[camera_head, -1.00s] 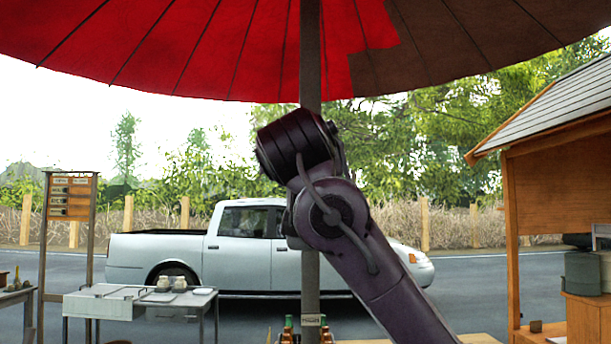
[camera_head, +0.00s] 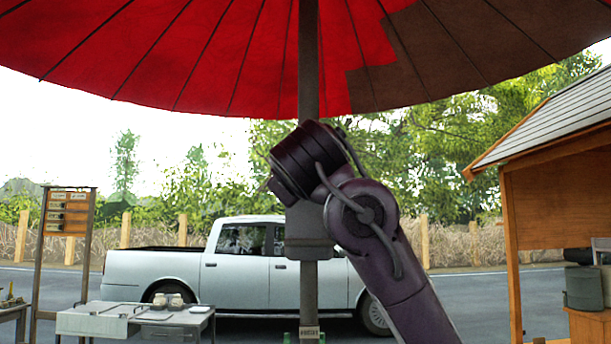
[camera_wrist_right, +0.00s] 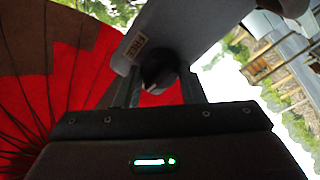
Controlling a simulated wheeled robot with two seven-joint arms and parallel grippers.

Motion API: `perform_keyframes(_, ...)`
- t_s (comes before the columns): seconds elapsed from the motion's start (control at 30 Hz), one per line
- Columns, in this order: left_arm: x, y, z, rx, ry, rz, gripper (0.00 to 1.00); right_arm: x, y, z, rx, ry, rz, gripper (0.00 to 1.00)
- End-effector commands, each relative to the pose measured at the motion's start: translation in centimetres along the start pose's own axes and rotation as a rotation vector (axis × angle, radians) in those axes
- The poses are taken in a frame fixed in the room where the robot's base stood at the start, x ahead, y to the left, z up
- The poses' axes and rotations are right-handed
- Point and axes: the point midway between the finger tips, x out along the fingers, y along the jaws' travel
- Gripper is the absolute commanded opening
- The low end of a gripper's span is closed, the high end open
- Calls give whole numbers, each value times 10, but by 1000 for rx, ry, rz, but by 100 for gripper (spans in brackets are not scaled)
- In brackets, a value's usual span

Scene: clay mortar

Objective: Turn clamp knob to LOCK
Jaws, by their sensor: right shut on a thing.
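The umbrella pole (camera_head: 308,75) stands upright, with a grey clamp block (camera_head: 307,240) partway down it. In the right wrist view a dark round clamp knob (camera_wrist_right: 158,68) sits on a grey surface (camera_wrist_right: 195,22) beside a small tan label (camera_wrist_right: 135,46) that seems to read FREE. My right gripper (camera_wrist_right: 160,84) is shut on the knob, one finger on each side. In the head view my right arm (camera_head: 362,215) reaches up from the lower right to the pole; its fingertips are hidden there. My left gripper is not in view.
A red and brown umbrella canopy (camera_head: 220,55) spreads overhead. A wooden stall (camera_head: 555,190) stands at the right, a white table (camera_head: 95,322) and a sign board (camera_head: 68,212) at the left. A white pickup truck (camera_head: 215,270) is parked on the road behind.

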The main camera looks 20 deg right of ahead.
Motion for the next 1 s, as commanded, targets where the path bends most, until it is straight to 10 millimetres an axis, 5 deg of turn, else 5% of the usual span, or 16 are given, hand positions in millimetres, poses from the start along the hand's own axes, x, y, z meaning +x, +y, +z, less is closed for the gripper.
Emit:
perform_keyframes(0.67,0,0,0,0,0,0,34,-1,1,-1,-56,8,-3,13)
perform_keyframes(0.7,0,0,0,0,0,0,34,-1,1,-1,-56,8,-3,41)
perform_keyframes(0.83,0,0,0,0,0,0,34,0,1,-1,-56,7,-4,58)
perform_keyframes(1.0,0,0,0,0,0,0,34,0,0,0,-55,6,-4,58)
